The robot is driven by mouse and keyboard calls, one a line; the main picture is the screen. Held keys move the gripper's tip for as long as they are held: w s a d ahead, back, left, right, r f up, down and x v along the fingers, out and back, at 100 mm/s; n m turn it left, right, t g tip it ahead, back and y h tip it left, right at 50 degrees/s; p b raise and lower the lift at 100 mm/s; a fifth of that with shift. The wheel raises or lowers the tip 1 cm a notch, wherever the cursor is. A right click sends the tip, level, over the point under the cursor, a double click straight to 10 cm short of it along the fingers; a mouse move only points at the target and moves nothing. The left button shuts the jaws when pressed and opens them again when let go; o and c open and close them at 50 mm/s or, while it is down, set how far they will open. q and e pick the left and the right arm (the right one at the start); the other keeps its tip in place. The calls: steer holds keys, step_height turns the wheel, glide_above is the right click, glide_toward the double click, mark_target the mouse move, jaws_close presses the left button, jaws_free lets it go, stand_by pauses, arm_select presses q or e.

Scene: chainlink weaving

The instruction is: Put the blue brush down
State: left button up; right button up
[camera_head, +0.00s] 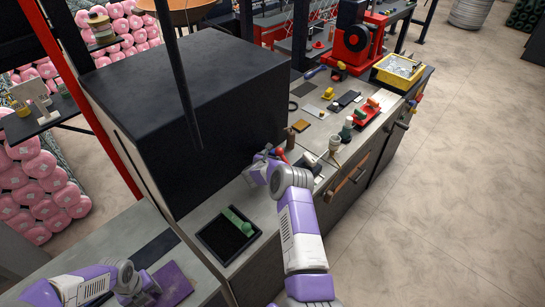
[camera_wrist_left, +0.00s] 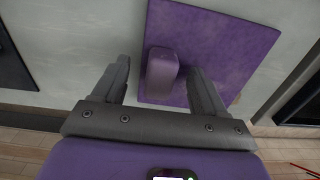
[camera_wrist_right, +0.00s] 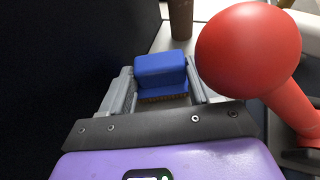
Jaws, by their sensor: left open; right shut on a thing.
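The blue brush (camera_wrist_right: 163,72) is between the fingers of my right gripper (camera_wrist_right: 160,80) in the right wrist view, with its tan bristles towards the wrist. The gripper is shut on it. In the head view my right gripper (camera_head: 266,163) is beside the black box, above the bench, and the brush is not clearly visible there. My left gripper (camera_wrist_left: 160,68) is open, with a purple block (camera_wrist_left: 161,76) between its fingers on a purple mat (camera_wrist_left: 220,40). In the head view the left gripper (camera_head: 150,288) is beside the purple mat (camera_head: 174,284).
A red ball-topped object (camera_wrist_right: 248,48) stands close to the right gripper, with a brown object (camera_wrist_right: 181,18) beyond. The big black box (camera_head: 190,100) walls off the left. A black tray (camera_head: 215,243) carries a green object (camera_head: 238,220). Tools crowd the far bench; a yellow bin (camera_head: 398,70) stands there.

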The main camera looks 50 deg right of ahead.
steer(key=shift+w+d+f, duration=0.1)
steer(key=shift+w+d, duration=0.05)
steer(key=shift+d, duration=0.25)
steer(key=shift+f, duration=0.5)
steer(key=shift+a, duration=0.1)
steer(key=shift+f, duration=0.2)
steer(key=o, duration=0.9)
steer(key=shift+r, duration=0.2)
steer(key=v, duration=1.2)
